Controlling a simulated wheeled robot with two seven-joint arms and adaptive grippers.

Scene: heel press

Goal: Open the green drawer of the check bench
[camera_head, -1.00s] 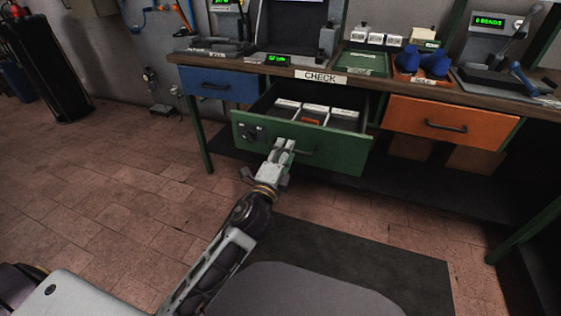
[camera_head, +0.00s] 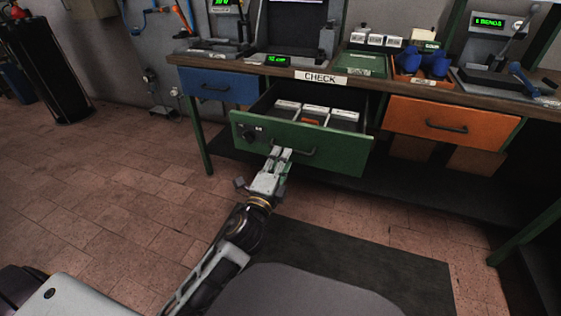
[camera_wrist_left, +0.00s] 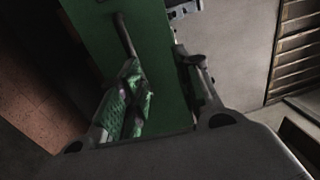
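The green drawer (camera_head: 335,147) of the check bench stands pulled out beneath the CHECK label (camera_head: 321,77). Its inside shows, with white-edged compartments or boxes in it. Its dark handle (camera_head: 307,153) is on the front panel. My left gripper (camera_head: 281,153) is just in front of the panel, at the handle's left part. In the left wrist view, the gripper (camera_wrist_left: 163,82) has its fingers apart, with the green front panel (camera_wrist_left: 155,50) seen between them. The handle (camera_wrist_left: 125,36) shows beyond the left finger, and nothing appears gripped. My right gripper is not in view.
A blue drawer (camera_head: 218,86) at the left and an orange drawer (camera_head: 445,122) at the right are shut. The bench top (camera_head: 370,82) carries gauges, trays and blue parts. A dark mat (camera_head: 345,255) lies on the floor in front. The tiled floor at left is clear.

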